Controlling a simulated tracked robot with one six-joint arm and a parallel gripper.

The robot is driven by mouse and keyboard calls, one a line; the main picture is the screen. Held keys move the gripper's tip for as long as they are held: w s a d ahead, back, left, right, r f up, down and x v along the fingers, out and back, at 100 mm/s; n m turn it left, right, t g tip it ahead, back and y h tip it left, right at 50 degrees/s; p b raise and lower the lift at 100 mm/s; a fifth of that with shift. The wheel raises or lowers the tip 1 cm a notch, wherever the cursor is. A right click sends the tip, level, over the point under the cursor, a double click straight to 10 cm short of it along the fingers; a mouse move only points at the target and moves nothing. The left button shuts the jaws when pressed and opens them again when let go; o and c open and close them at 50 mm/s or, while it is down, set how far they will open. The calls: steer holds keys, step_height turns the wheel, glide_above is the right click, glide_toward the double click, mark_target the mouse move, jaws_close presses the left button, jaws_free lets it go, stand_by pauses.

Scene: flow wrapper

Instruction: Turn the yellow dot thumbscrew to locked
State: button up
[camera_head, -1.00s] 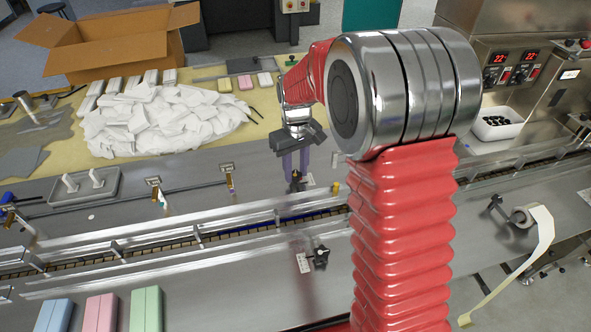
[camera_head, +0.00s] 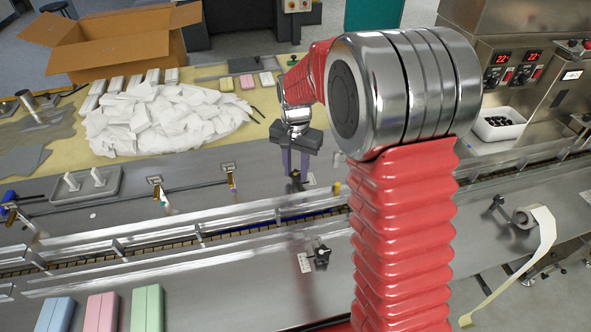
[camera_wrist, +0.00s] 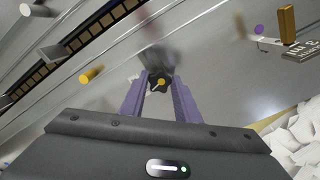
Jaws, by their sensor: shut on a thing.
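The gripper also shows in the head view (camera_head: 295,174). The lock marking beside this knob is too small to read.
A yellow peg (camera_wrist: 92,75) stands close by, next to the conveyor rail (camera_head: 200,236). Another dark knob (camera_head: 321,255) sits on the near deck beside a white label. A pile of white packets (camera_head: 150,118) lies behind, left of my gripper.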

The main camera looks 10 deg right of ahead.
mark_target(295, 174)
steer(key=shift+w+a+r+m, duration=0.1)
steer(key=shift+w+m, duration=0.05)
steer(key=shift+m, duration=1.45)
steer(key=o, duration=1)
steer(key=shift+o, duration=0.2)
step_height(295, 174, up, 14)
steer(key=shift+f, duration=0.2)
